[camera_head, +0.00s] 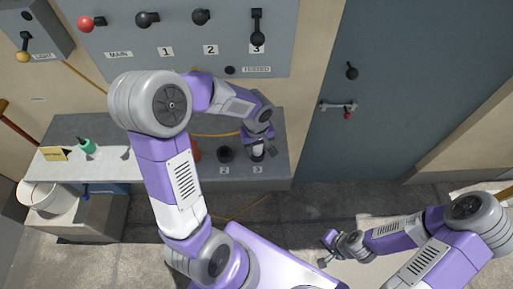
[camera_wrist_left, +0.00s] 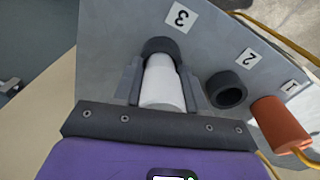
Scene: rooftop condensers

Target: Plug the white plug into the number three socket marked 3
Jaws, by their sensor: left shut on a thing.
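My left gripper (camera_head: 257,147) is over the right end of the grey bench, at the socket labelled 3. In the left wrist view its two dark fingers (camera_wrist_left: 163,84) are shut on the white plug (camera_wrist_left: 161,85), one on each side. The far end of the plug meets the dark ring of socket 3 (camera_wrist_left: 160,46), in line with it; how deep it sits is hidden. Socket 2 (camera_wrist_left: 228,90) is an empty dark ring beside it. An orange plug (camera_wrist_left: 280,122) with a yellow cable stands at label 1. My right gripper (camera_head: 328,249) is open and empty, away from the bench.
The grey bench (camera_head: 105,127) carries a yellow sign (camera_head: 55,154) and a green-handled tool (camera_head: 87,146). A wall panel (camera_head: 230,40) with levers marked MAIN, 1, 2 and 3 rises behind. A white bucket (camera_head: 47,198) stands at left; a grey door (camera_head: 400,90) is at right.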

